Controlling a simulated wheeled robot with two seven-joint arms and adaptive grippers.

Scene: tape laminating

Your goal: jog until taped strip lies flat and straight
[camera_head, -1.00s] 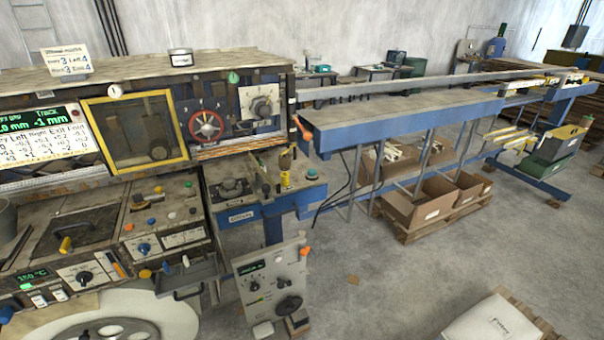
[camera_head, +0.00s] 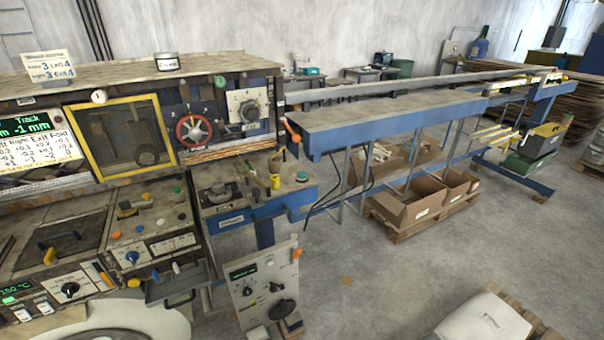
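The laminating machine fills the left side, with a green-lit display (camera_head: 28,124) that reads "Track" and "-1 mm". Below the display is a white table of numbers (camera_head: 37,154). A yellow-framed window (camera_head: 122,138) sits beside a red handwheel (camera_head: 195,130) and a white panel with a dark knob (camera_head: 248,110). The control desk (camera_head: 150,228) below carries knobs and coloured buttons. A long blue-sided run-out table (camera_head: 390,118) extends to the right. I cannot make out the taped strip on it. Neither of my grippers is in view.
A low white control box (camera_head: 265,287) stands in front of the machine. Cardboard boxes (camera_head: 410,200) lie on a pallet under the long table. A white sack (camera_head: 485,318) lies on a pallet at bottom right. The floor (camera_head: 385,270) between is mostly clear.

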